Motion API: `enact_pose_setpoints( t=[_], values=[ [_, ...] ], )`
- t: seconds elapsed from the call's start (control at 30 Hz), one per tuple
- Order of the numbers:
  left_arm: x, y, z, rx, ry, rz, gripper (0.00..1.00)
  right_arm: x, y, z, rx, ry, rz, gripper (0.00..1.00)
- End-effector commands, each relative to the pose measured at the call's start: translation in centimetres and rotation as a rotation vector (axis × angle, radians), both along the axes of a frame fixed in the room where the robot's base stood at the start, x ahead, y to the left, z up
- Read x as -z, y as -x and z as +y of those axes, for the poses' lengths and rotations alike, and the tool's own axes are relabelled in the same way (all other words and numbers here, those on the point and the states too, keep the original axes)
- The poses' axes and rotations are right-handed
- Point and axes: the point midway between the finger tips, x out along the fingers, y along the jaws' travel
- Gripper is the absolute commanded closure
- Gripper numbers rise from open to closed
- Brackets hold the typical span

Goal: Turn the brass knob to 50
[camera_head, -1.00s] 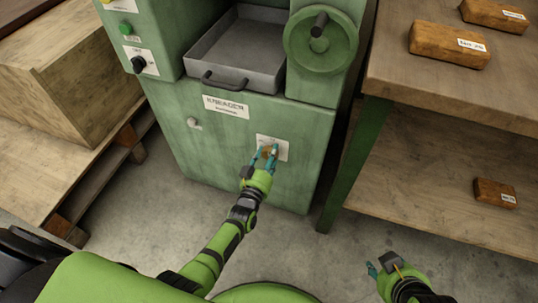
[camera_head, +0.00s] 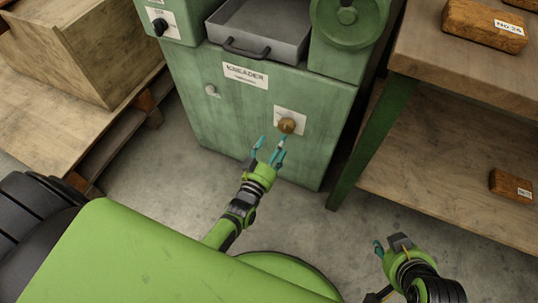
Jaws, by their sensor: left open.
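The brass knob (camera_head: 287,125) sits on a white dial plate (camera_head: 291,114) on the front of the green kneader machine (camera_head: 222,114). The dial's numbers are too small to read, so I cannot tell the knob's setting. My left gripper (camera_head: 271,145) is open and empty, its teal fingertips just below and left of the knob and apart from it. My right gripper (camera_head: 388,247) is low at the right, away from the machine; its fingers are partly hidden and I cannot tell how far they are apart.
A grey tray (camera_head: 262,30) with a handle and a green handwheel (camera_head: 347,20) are above the panel. A wooden shelf unit (camera_head: 462,70) with labelled brown blocks stands right. Crates on a pallet (camera_head: 100,140) are left.

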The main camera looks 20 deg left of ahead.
Motion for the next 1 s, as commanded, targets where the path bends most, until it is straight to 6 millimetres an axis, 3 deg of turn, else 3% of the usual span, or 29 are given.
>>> enact_pose_setpoints(
  t=[0.1, 0.3, 1.0],
  values=[
    [0.0, 2.3, 0.1, 0.0, -0.001, 0.001, 0.26, 0.0, 0.0, 0.0, -0.001, 0.001, 0.0, 0.6],
    [-0.1, 4.2, 0.2, 0.0, -0.001, -0.002, 0.26, 0.0, 0.0, 0.0, -0.001, 0.001, 0.0, 0.6],
    [-0.1, 4.3, 0.2, 0.006, -0.005, 0.017, 0.26, 0.0, 0.0, 0.0, -0.001, 0.001, 0.0, 0.6]
  ],
)
